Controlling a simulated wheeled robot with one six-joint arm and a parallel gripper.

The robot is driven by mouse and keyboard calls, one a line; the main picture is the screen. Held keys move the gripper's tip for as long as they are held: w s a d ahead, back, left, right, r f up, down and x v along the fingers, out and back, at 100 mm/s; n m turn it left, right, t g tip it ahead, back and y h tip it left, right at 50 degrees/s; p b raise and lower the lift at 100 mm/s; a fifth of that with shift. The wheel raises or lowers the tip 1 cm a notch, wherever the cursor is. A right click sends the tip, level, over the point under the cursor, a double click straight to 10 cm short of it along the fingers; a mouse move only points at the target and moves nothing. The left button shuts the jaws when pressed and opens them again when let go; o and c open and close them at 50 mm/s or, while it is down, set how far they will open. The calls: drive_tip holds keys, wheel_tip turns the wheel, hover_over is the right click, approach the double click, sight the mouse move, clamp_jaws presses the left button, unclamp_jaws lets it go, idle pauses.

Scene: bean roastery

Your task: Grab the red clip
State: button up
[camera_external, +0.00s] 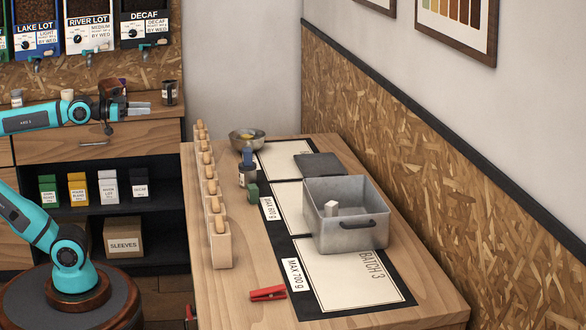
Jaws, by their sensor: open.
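The red clip (268,293) lies flat on the near part of the wooden table (243,255), left of the mat marked BATCH 3. Nothing touches it. My gripper (147,108) is at the upper left, in front of the back counter. It is well above and to the left of the clip, apart from it. It is open and I see nothing held in it.
A grey metal bin (345,235) with a pale block (331,208) inside stands on the mats. A row of wooden holders (220,245) lines the table's left edge.

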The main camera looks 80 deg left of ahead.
drive_tip(key=w+d+r+m+g+h, duration=0.1)
drive_tip(key=w+d+r+m+g, duration=0.1)
drive_tip(key=w+d+r+m, duration=0.35)
drive_tip(key=w+d+r+m+g+h, duration=0.1)
drive_tip(key=w+d+r+m+g, duration=0.15)
drive_tip(key=w+d, duration=0.6)
drive_tip(key=w+d+r+m+g+h, duration=0.25)
drive_tip(key=w+d+r+m, duration=0.2)
drive_tip(key=w, duration=0.45)
drive_tip(key=w+d+f+m+g, duration=0.1)
drive_tip(key=w+d+m+g, duration=0.35)
drive_tip(key=d, duration=0.85)
drive_tip(key=m+g+y, duration=0.5)
drive_tip(key=m+g, duration=0.1)
drive_tip(key=m, duration=1.3)
hover_over(260, 291)
wheel_tip(260, 291, down, 17)
drive_tip(key=shift+h, duration=0.25)
drive_tip(key=f, duration=1.1)
drive_tip(key=shift+s+a+f, duration=0.1)
drive_tip(key=shift+s+f, duration=0.15)
drive_tip(key=shift+f, duration=0.1)
drive_tip(key=shift+w+f, duration=0.2)
drive_tip(key=shift+f, duration=2.7)
clamp_jaws()
